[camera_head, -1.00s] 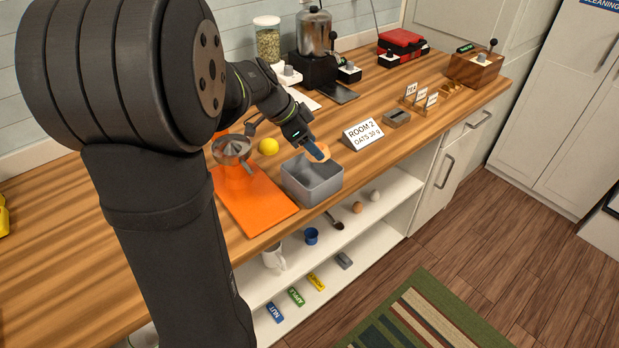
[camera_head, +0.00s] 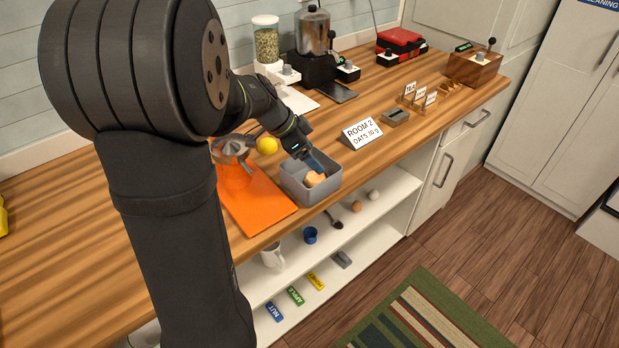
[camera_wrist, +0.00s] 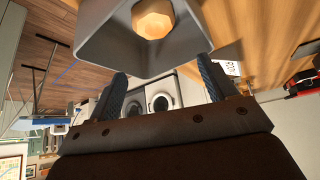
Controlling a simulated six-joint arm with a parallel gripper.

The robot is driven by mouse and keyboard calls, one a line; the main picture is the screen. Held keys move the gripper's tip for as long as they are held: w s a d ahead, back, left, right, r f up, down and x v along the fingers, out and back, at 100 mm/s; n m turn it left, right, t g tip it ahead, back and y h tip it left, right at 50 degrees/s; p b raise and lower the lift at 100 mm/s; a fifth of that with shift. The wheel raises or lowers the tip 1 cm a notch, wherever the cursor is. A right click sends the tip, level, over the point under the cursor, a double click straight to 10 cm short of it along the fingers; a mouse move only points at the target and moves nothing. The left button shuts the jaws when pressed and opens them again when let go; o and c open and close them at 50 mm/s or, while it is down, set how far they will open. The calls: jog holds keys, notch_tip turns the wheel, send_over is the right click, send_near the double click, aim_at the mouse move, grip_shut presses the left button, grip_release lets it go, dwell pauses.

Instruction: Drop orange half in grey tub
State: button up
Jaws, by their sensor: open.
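The grey tub (camera_head: 298,189) stands on the wooden counter beside the orange cutting board. The orange half (camera_head: 314,178) is inside the tub. In the wrist view the orange half (camera_wrist: 153,18) shows within the tub (camera_wrist: 110,48), apart from my fingers. My gripper (camera_head: 318,163) points down at the tub from above its rear side, with fingers at or just inside the rim. In the wrist view my gripper (camera_wrist: 168,85) has its two fingers spread, with nothing between them.
The orange board (camera_head: 256,208) with a metal juicer (camera_head: 232,148) lies left of the tub. A yellow lemon (camera_head: 267,146) sits behind it. The ROOM 2 sign (camera_head: 361,133) stands to the right. The counter's front edge is close in front of the tub.

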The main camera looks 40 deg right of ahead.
jog(key=v, duration=1.7)
jog(key=shift+r, duration=0.2)
jog(key=shift+w, duration=0.1)
jog(key=x, duration=1.7)
jog(key=shift+f, duration=0.15)
jog(key=shift+d+r, duration=0.1)
jog(key=shift+r, duration=1)
jog(key=shift+f, duration=0.1)
